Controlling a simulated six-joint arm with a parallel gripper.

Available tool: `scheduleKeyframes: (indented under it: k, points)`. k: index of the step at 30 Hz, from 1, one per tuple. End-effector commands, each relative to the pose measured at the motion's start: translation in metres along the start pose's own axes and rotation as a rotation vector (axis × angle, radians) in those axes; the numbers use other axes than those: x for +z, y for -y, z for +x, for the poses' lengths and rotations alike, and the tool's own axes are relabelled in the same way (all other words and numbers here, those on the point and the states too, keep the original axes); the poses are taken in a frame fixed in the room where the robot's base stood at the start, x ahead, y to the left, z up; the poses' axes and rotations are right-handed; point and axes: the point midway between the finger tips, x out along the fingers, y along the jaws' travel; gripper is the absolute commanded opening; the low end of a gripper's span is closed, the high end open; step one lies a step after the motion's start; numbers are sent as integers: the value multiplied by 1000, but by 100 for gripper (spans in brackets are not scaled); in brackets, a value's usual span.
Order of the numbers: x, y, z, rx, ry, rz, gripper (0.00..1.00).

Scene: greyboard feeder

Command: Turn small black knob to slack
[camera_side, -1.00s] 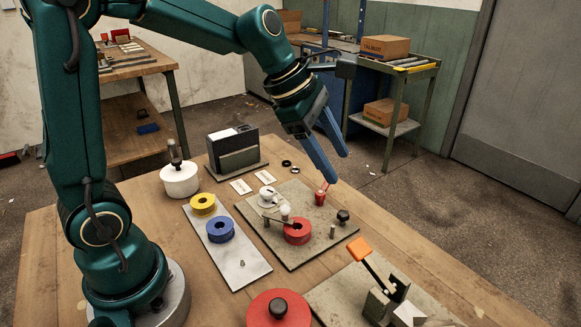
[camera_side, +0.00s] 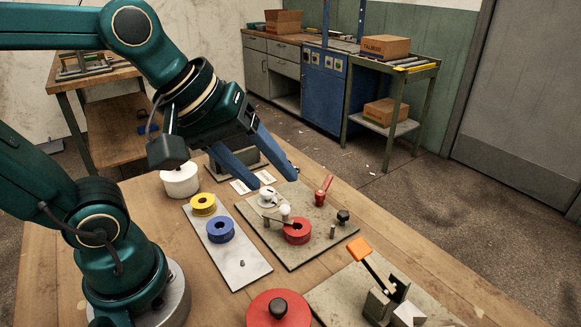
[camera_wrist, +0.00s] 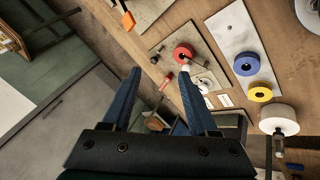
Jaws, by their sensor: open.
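The small black knob (camera_side: 343,215) stands upright near the right corner of the grey board (camera_side: 290,256), beside a short metal pin (camera_side: 332,231). In the wrist view a small dark shape near the board's edge looks like the knob (camera_wrist: 159,48). My gripper (camera_side: 276,181) is open and empty, with two blue fingers. It hangs above the far left part of the board, to the left of the knob and apart from it. The fingers also show in the wrist view (camera_wrist: 160,71). The board also carries a red spool (camera_side: 297,231), a red-handled part (camera_side: 322,191) and white knobs (camera_side: 268,195).
A pale plate (camera_side: 243,266) with yellow (camera_side: 203,204) and blue (camera_side: 221,229) spools lies left of the board. A large red disc (camera_side: 279,309) with a black knob and an orange-handled lever (camera_side: 360,248) are in front. A dark box stands behind, partly hidden by my gripper.

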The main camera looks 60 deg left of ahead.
Motion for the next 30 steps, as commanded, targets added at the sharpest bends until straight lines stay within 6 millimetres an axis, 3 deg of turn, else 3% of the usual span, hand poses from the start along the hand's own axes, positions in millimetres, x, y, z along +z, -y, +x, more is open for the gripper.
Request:
scheduleKeyframes:
  k: [13,18,30]
  points:
    - [25,49,3,-106,16,653,60]
    - [28,53,3,-119,53,864,60]
    - [-3,9,-28,-65,80,1216,60]
